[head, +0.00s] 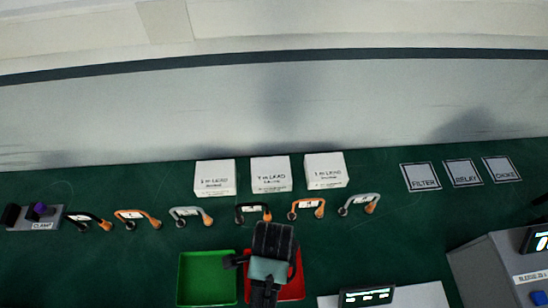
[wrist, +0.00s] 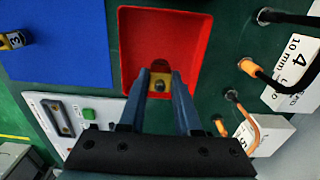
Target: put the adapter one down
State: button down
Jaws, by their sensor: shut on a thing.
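My gripper (head: 270,265) is over the red tray (head: 298,290) in the head view, and my arm hides much of that tray. In the wrist view my gripper (wrist: 161,84) is shut on a small yellowish piece with a dark round part, the adapter (wrist: 160,86), between its fingertips. The piece shows in front of the red tray (wrist: 136,22). Its label does not show, and I cannot tell whether it touches the tray floor. In the head view my gripper hides it.
A green tray (head: 207,280) stands left of the red one. Several cable loops (head: 137,217) and white boxes (head: 270,174) lie behind. In the wrist view a blue surface (wrist: 75,45) bears a yellow-and-black piece marked 3 (wrist: 14,41). A grey machine (head: 500,270) is at right.

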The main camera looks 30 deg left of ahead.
jog(key=shift+f, duration=2.5)
jog(key=shift+w+f, duration=0.1)
jog(key=c, duration=0.6)
grip_release()
